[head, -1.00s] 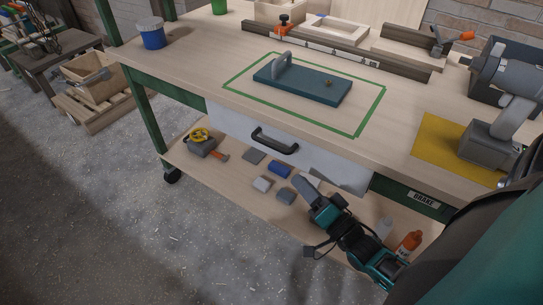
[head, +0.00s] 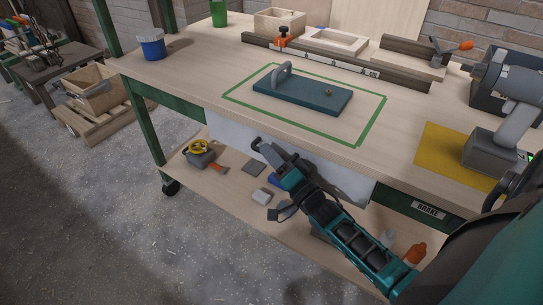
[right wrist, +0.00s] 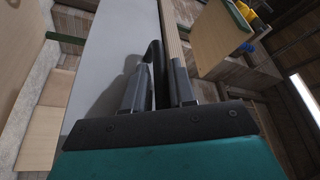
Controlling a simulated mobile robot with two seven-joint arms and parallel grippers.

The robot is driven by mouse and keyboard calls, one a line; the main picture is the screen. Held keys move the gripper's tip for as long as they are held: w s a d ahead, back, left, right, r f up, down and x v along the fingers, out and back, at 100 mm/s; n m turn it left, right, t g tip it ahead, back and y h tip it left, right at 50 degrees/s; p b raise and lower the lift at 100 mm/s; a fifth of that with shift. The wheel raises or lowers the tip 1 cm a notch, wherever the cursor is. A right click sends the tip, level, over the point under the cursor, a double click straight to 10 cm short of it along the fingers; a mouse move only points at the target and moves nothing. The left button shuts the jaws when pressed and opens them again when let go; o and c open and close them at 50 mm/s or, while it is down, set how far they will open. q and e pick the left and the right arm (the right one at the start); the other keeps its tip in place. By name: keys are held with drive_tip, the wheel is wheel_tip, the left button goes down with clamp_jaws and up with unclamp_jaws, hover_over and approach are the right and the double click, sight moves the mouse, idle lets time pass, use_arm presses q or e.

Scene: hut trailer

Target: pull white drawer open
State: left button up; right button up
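The white drawer (head: 232,131) is set under the front edge of the workbench and looks closed. Its dark bar handle (head: 257,140) is mostly hidden by my right gripper (head: 265,150) in the head view. In the right wrist view, the white front (right wrist: 112,45) fills the left side and the handle (right wrist: 156,60) stands out from it. My right gripper (right wrist: 158,88) has one finger on each side of the handle, with the fingers apart and a gap visible. My left gripper is not in view.
The bench top (head: 200,65) overhangs the drawer closely. A blue board with a grey handle (head: 302,94) lies inside a green outline on it. The lower shelf (head: 225,186) holds a tape measure (head: 199,153) and small blocks. The floor in front is clear.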

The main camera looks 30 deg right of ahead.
drive_tip(key=shift+c, duration=0.5)
clamp_jaws()
